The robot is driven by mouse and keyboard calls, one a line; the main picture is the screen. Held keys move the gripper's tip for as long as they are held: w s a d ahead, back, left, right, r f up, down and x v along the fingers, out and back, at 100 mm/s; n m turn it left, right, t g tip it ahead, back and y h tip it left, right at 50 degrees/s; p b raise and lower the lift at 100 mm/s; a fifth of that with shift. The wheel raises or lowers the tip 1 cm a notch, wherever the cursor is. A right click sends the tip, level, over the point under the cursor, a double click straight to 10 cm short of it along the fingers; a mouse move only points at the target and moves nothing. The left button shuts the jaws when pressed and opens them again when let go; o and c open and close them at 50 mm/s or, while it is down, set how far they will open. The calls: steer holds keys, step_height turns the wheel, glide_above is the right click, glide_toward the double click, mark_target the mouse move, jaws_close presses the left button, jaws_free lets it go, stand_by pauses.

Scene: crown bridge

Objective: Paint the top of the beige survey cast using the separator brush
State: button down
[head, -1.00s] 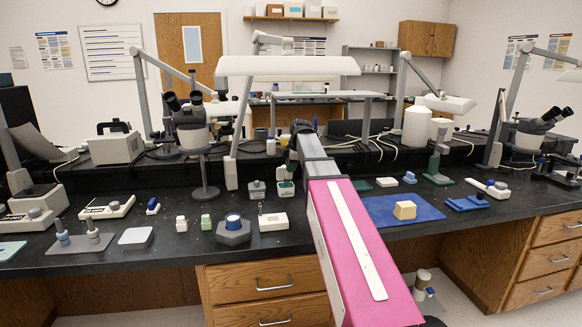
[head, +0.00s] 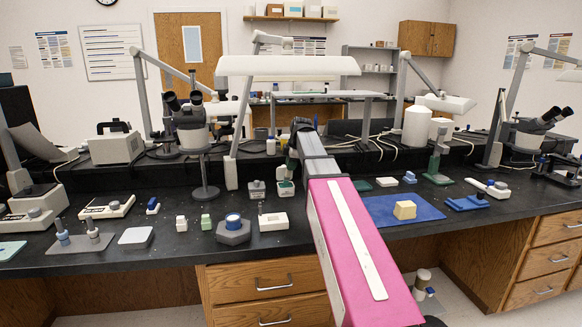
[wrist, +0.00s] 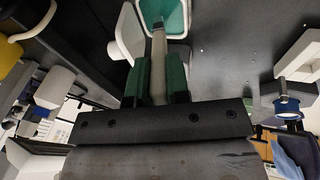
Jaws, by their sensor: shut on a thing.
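My gripper (wrist: 158,68) has green fingers and is shut on the pale grey handle of the separator brush (wrist: 158,45) in the wrist view. The brush's dark tip (wrist: 158,27) is over or inside a white container with a teal inside (wrist: 178,20); I cannot tell whether it touches. In the head view my gripper (head: 293,165) is partly hidden by my arm, above a small green-and-white container (head: 286,188). A beige block, which looks like the survey cast (head: 405,210), sits on the blue mat (head: 375,212) to the right of my arm.
A small grey container (head: 257,189) stands just left of the green one. A white square holder (head: 272,221) and a grey hexagonal stand with a blue disc (head: 233,230) are nearer the front. A lamp (head: 288,66) hangs above. The mat around the block is clear.

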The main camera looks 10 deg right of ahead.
steer(key=shift+r, duration=3.1)
